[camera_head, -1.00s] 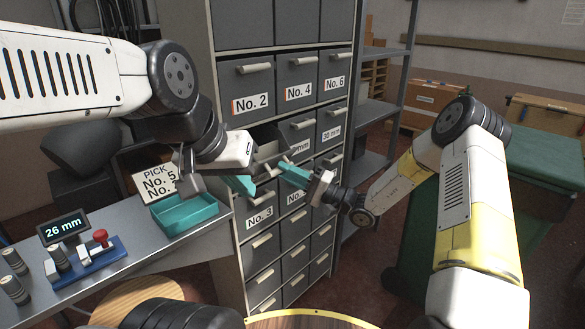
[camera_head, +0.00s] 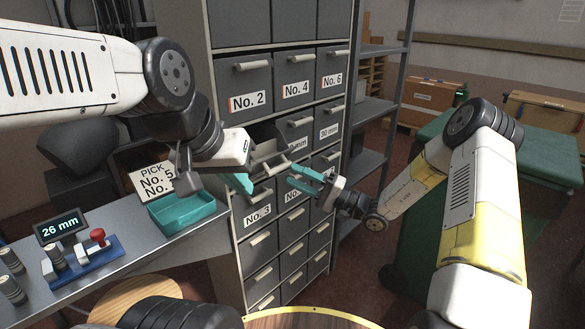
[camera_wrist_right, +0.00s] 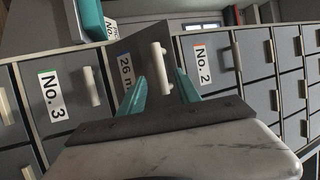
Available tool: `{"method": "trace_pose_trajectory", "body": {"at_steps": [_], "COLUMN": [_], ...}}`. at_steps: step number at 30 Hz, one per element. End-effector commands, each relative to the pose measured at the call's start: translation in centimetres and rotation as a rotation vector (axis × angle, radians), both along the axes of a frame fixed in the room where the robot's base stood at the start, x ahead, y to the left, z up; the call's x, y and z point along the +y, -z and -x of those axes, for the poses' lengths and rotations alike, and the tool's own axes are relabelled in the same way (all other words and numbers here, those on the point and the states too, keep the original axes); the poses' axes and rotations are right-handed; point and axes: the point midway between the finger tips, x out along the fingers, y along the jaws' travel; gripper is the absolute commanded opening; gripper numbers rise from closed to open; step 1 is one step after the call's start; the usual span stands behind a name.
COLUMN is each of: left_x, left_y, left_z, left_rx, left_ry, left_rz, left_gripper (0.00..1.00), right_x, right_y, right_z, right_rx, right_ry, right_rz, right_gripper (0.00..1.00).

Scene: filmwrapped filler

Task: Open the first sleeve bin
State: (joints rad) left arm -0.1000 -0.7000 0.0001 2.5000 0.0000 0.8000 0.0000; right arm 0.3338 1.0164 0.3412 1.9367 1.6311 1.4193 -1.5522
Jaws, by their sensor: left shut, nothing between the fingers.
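The sleeve bin labelled 26 mm (camera_wrist_right: 125,72) sits between No. 2 and No. 3 and stands out from the cabinet. Its front (camera_head: 270,166) is partly covered by my left gripper in the head view, with a dark opening behind it. Its pale handle (camera_wrist_right: 163,68) shows between and beyond my right fingers in the wrist view. My right gripper (camera_head: 305,180) has its teal fingers apart and empty, to the right of that bin front. My left gripper (camera_head: 240,184) is shut and empty at the bin's left side.
The grey cabinet has closed bins No. 2 (camera_head: 246,88), No. 4 (camera_head: 295,78) and No. 3 (camera_head: 257,205) around it. A teal tray (camera_head: 205,212) and a display reading 26 mm (camera_head: 61,226) stand on the bench at left. A green-topped table (camera_head: 540,155) is at right.

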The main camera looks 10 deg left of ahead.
Motion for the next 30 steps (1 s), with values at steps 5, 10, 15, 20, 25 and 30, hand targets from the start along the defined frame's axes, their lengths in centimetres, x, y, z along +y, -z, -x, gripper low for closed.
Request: {"method": "trace_pose_trajectory", "body": {"at_steps": [5,10,15,20,25,30], "left_x": [0.0,0.0,0.0,0.0,0.0,0.0], "left_y": [0.0,0.0,0.0,0.0,0.0,0.0], "left_z": [0.0,0.0,0.0,0.0,0.0,0.0], "left_rx": [0.0,0.0,0.0,0.0,0.0,0.0], "left_ry": [0.0,0.0,0.0,0.0,0.0,0.0], "left_rz": [0.0,0.0,0.0,0.0,0.0,0.0], "left_gripper": [0.0,0.0,0.0,0.0,0.0,0.0], "right_x": [-2.3,-2.9,-2.9,-2.7,-1.5,-1.3], "right_y": [0.8,1.0,1.0,0.5,-2.4,-5.0], "right_z": [0.5,0.7,0.8,1.2,4.8,10.6], "right_rx": [0.002,0.001,0.001,-0.001,-0.007,0.008], "right_ry": [0.002,0.0,0.0,-0.025,-0.181,-0.363], "right_rz": [0.001,0.001,0.001,0.018,0.158,0.422], "right_gripper": [0.4,0.4,0.4,0.4,0.4,0.4]}}
